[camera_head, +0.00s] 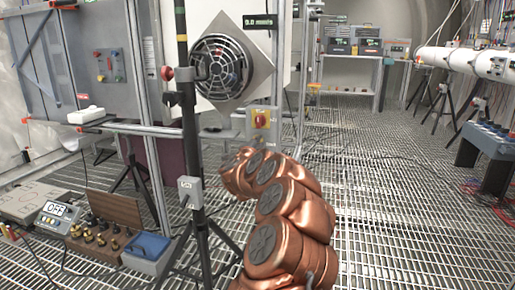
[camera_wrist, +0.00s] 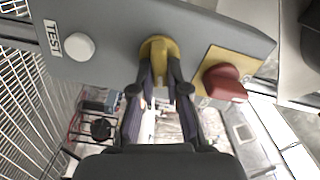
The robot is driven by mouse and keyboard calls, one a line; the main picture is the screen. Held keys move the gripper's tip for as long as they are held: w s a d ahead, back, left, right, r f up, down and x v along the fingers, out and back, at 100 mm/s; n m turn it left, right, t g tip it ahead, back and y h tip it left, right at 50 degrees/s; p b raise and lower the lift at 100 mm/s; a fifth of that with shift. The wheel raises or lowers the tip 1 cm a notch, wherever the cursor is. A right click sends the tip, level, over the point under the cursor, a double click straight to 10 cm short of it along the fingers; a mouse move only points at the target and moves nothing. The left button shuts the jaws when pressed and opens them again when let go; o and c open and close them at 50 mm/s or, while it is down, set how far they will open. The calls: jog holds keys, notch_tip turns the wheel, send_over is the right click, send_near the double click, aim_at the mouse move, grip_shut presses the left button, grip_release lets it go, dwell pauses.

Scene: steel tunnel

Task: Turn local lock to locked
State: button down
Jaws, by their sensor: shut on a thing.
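A grey control panel (camera_wrist: 100,45) fills the upper part of the wrist view. A yellow knob (camera_wrist: 158,47) with a raised grip sits at its middle. My gripper (camera_wrist: 160,82) has its two dark fingers shut on this knob, one on each side. I cannot read a lock label or position marks near it. In the head view the panel (camera_head: 250,130) is partly hidden behind my copper arm, and my gripper is hidden there.
On the panel, a red knob (camera_wrist: 225,83) on a yellow plate is close right of my fingers. A white round knob (camera_wrist: 80,47) beside a TEST label (camera_wrist: 53,39) is to the left. A black stand (camera_head: 190,130) rises left of my arm.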

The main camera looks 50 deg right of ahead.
jog(key=shift+s+f+m+b, duration=0.1)
jog(key=shift+f+m+b, duration=0.1)
jog(key=shift+m+b, duration=1.15)
jog(key=shift+m+p, duration=0.35)
jog(key=shift+m, duration=0.2)
jog(key=c, duration=1.2)
grip_release()
jog(key=shift+o, duration=0.2)
jog(key=v, duration=1.2)
